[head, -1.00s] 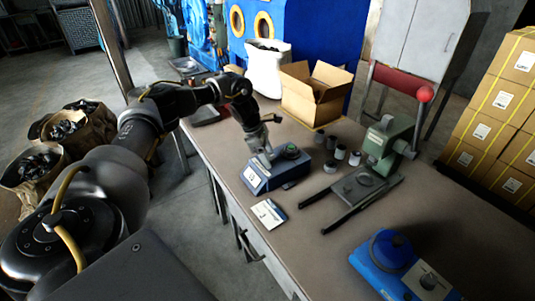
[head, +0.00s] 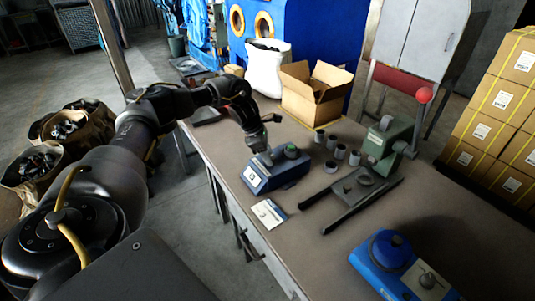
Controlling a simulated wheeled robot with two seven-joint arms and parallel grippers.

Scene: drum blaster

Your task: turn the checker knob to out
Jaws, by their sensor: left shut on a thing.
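The checker seems to be the dark blue box (head: 277,178) on the workbench, with a small pale display on its front and a green round part (head: 291,151) on top. My left gripper (head: 265,158) reaches down onto the top of the box, left of the green part. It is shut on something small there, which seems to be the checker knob. The fingers hide the knob, so its setting cannot be read. My right gripper is not in view.
A white card (head: 269,213) lies in front of the box. A green press (head: 388,143) and several small grey cylinders stand to the right. A blue device (head: 385,262) sits at the front right. An open cardboard box (head: 312,95) stands behind.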

